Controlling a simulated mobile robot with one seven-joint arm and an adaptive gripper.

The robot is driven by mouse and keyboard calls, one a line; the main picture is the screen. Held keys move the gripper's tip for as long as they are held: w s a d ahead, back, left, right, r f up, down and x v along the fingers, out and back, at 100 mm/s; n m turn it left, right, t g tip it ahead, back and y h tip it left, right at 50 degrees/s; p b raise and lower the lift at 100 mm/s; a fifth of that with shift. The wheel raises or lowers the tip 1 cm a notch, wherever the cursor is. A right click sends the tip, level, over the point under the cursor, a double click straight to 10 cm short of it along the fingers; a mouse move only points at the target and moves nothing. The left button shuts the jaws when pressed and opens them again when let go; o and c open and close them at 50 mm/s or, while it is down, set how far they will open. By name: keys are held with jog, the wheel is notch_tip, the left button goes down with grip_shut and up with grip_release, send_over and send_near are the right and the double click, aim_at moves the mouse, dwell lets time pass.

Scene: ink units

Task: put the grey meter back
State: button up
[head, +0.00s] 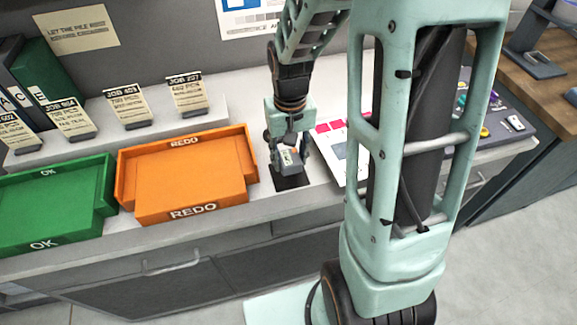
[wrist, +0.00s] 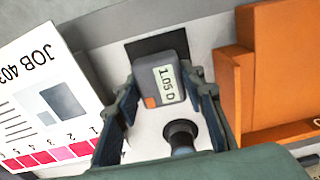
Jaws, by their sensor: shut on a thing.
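The grey meter (head: 291,158) is between the fingers of my gripper (head: 289,150), over the counter right of the orange tray. In the wrist view the meter (wrist: 172,70) shows a pale display reading "1.05 D" and a small orange patch. My gripper (wrist: 168,92) is shut on it, a finger at each side. A black pad (head: 292,183) lies on the counter under and beside the meter; part of it also shows behind the meter in the wrist view (wrist: 143,46). I cannot tell whether the meter touches the pad.
The orange REDO tray (head: 137,177) stands close left, with the green OK tray (head: 106,207) beyond it. A printed job sheet (wrist: 45,100) with pink patches lies close on the other side. Job cards (head: 187,92) stand on a ledge behind. Small items on a dark tray (head: 515,122) lie far right.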

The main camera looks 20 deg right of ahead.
aim_at(289, 166)
jog(key=shift+w+a+f+b, duration=0.15)
jog(key=shift+f+b, duration=0.85)
jog(key=shift+f, duration=0.65)
jog(key=shift+f, duration=0.1)
jog(key=shift+f, duration=0.15)
jog(key=o, duration=1.2)
notch_tip(289, 166, up, 12)
jog(key=shift+r, duration=0.25)
